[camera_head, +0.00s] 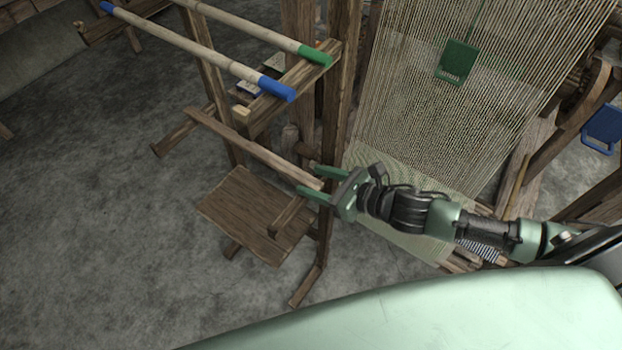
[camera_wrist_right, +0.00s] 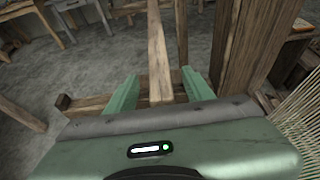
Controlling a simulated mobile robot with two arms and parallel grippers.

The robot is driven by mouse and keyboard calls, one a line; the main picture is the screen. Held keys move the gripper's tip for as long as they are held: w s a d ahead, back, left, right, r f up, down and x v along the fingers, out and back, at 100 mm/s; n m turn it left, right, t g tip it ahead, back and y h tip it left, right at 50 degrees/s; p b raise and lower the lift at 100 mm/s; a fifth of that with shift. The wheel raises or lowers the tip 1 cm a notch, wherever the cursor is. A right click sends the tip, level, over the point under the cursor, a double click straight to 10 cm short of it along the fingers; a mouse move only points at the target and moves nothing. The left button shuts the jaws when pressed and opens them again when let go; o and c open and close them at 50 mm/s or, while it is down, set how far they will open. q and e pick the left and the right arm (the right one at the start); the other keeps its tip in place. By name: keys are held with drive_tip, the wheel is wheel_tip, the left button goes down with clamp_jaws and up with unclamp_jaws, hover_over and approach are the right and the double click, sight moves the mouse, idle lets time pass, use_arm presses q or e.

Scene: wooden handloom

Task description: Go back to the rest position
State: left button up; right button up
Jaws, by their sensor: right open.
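My right gripper (camera_head: 312,182) reaches in from the right in the head view, in front of the loom's post. Its two green fingers are apart. In the right wrist view, the open fingers (camera_wrist_right: 158,90) stand on either side of a wooden bar (camera_wrist_right: 158,50) of the frame, which runs away from me between them. I cannot tell whether either finger touches the bar. My left gripper is in neither view.
Two poles, one with blue ends (camera_head: 276,88) and one with a green end (camera_head: 315,56), rest on the wooden frame. A wooden seat board (camera_head: 235,210) is below. The loom's warp threads (camera_head: 420,110) stand behind my right arm. Grey floor (camera_head: 90,230) at left is clear.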

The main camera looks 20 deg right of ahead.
drive_tip(key=b+v, duration=0.1)
drive_tip(key=v, duration=0.5)
drive_tip(key=w+d+f+m+h, duration=0.1)
drive_tip(key=d+f+m+h, duration=0.2)
drive_tip(key=d+f+m, duration=0.5)
drive_tip(key=w+d+f+m+h, duration=0.1)
drive_tip(key=d+f+m+h, duration=0.25)
drive_tip(key=f+m, duration=0.5)
drive_tip(key=s+d+f+m+g+h, duration=0.1)
drive_tip(key=s+d+f+m, duration=0.15)
drive_tip(key=f, duration=0.35)
drive_tip(key=s+d+f+m+g, duration=0.1)
drive_tip(key=s+f+m, duration=0.3)
drive_tip(key=f, duration=0.2)
drive_tip(key=s+d+f+m+g+h, duration=0.1)
drive_tip(key=s+f+m, duration=0.2)
drive_tip(key=f, duration=0.3)
drive_tip(key=s+a+f+m+g, duration=0.2)
drive_tip(key=s+f+m, duration=0.3)
drive_tip(key=s, duration=0.3)
drive_tip(key=s+a+f+m+g, duration=0.2)
drive_tip(key=s+a+f+m, duration=0.3)
drive_tip(key=s, duration=0.4)
drive_tip(key=s+a+f+m+g, duration=0.2)
drive_tip(key=s+a+f+m, duration=0.2)
drive_tip(key=s, duration=0.5)
drive_tip(key=shift+a+f+m+g+y, duration=0.2)
drive_tip(key=shift+f+m+g+y, duration=0.2)
drive_tip(key=shift+f, duration=0.3)
drive_tip(key=shift+s, duration=0.1)
